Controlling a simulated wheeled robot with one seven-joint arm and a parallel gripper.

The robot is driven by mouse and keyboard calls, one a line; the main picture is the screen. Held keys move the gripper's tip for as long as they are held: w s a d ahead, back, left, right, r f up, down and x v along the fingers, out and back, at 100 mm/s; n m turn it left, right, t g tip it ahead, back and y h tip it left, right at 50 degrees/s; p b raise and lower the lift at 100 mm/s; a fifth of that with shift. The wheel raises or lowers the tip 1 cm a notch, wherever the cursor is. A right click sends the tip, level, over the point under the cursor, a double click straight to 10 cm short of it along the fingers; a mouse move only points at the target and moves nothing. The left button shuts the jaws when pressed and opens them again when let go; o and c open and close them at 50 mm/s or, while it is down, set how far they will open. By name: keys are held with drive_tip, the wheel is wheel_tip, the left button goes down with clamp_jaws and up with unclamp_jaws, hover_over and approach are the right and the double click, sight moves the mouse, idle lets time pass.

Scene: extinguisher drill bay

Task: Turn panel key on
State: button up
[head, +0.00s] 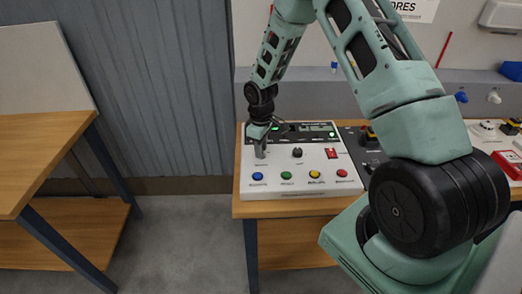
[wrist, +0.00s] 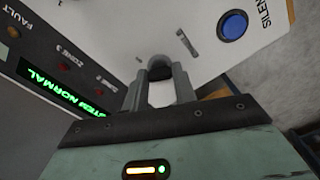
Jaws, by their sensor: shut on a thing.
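The white control panel (head: 318,178) lies on the wooden table, with a dark display strip along its back. My gripper (head: 261,150) is over the panel's left part, pointing down at its surface. In the wrist view, my gripper's two grey fingers (wrist: 161,88) are shut on a dark round piece (wrist: 160,67), which appears to be the panel key. The fingers hide most of it, so I cannot tell its turn position. The green display (wrist: 62,92) reads "system normal" in part.
A blue button (wrist: 233,25) is near the key. Blue, green, yellow and red buttons line the panel's front, and a red switch (head: 331,153) and black knob (head: 297,152) sit right of my gripper. Another wooden table (head: 50,150) stands at left, with open floor between.

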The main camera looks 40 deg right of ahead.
drive_tip(key=m+b, duration=0.2)
drive_tip(key=m, duration=0.4)
drive_tip(key=shift+o, duration=0.2)
drive_tip(key=shift+m, duration=0.3)
drive_tip(key=shift+c, duration=0.2)
drive_tip(key=o, duration=1)
wheel_tip(320, 180, up, 18)
drive_tip(key=b, duration=0.4)
drive_tip(key=shift+f, duration=0.25)
